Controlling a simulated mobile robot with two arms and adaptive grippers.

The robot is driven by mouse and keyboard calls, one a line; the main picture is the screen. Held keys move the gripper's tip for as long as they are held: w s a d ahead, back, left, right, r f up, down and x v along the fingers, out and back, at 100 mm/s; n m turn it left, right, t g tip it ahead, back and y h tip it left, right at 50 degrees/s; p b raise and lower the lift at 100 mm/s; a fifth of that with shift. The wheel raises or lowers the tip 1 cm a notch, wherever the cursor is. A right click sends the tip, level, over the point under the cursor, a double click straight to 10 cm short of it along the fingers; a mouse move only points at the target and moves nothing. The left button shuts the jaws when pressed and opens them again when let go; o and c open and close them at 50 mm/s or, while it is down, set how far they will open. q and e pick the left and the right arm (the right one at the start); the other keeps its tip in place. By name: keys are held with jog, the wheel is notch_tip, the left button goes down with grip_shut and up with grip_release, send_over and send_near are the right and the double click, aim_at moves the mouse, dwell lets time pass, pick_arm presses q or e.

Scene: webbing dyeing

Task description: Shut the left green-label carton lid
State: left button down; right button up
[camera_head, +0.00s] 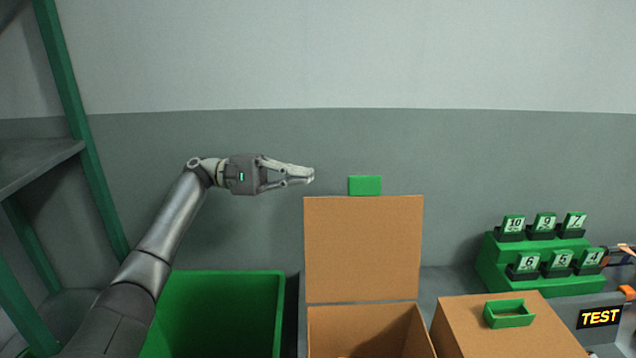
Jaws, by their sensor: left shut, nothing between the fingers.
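The left carton (366,332) is open, and its brown lid (363,245) stands upright at the back edge. A green tab (365,186) shows at the lid's top edge. My left gripper (312,175) is shut and empty, pointing right, just up and left of the lid's top left corner in the picture. A gap shows between the fingertips and the green tab. The carton's inside is mostly cut off by the bottom of the view.
A closed carton (465,325) with a green handle (509,314) stands to the right. A green bin (222,315) is at the left, beside a green-framed shelf (85,150). A green stepped stand (545,270) holds several numbered blocks, near a TEST sign (599,317).

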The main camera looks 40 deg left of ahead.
pick_arm(q)
jog(key=d+r+p, duration=0.2)
jog(key=d+p, duration=0.2)
jog(key=d, duration=0.6)
jog(key=shift+w+d, duration=0.2)
